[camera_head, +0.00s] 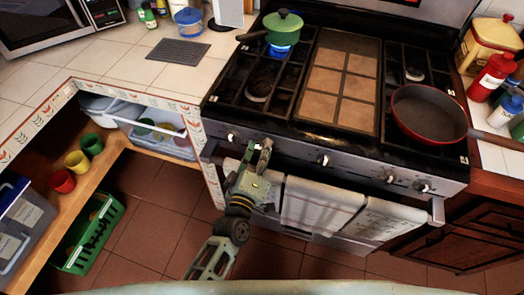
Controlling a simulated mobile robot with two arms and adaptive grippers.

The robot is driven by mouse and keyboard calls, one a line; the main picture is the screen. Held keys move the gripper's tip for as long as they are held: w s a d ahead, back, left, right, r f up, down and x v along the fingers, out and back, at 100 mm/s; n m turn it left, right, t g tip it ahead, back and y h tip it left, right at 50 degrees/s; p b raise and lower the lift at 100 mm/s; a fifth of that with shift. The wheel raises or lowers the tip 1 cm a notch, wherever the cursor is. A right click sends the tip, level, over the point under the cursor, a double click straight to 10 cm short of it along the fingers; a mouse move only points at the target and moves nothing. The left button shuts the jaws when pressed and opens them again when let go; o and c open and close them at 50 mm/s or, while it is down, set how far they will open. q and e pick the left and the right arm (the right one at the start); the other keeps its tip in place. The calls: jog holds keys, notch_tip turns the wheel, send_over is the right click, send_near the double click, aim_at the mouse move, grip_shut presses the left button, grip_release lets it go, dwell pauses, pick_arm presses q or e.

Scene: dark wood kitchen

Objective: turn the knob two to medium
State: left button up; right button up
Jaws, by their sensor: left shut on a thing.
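The stove (300,148) has a row of knobs along its front panel. My left gripper (260,152) reaches up to the left part of this panel and is shut on a knob there, which its fingers mostly hide. The turn of that knob cannot be made out. One free knob (232,138) is just left of the gripper. Another knob (322,160) is to its right, and two more knobs (390,178) (422,186) are farther right. My right gripper is not in view.
A green pot (283,28) stands over a blue flame at the back left burner. A red-rimmed pan (428,112) sits on the right burners. White towels (318,205) hang from the oven handle below the panel. An open shelf with cups is on the left.

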pick_arm(q)
jog(key=shift+d+n, duration=0.15)
jog(key=shift+n, duration=1.05)
jog(key=shift+r, duration=0.2)
jog(key=o, duration=1.1)
jog(key=shift+c, duration=0.2)
jog(key=shift+s+a+f, duration=0.1)
jog(key=shift+s+a, duration=0.1)
jog(key=shift+s, duration=0.1)
jog(key=v, duration=1.1)
jog(key=shift+s, duration=0.2)
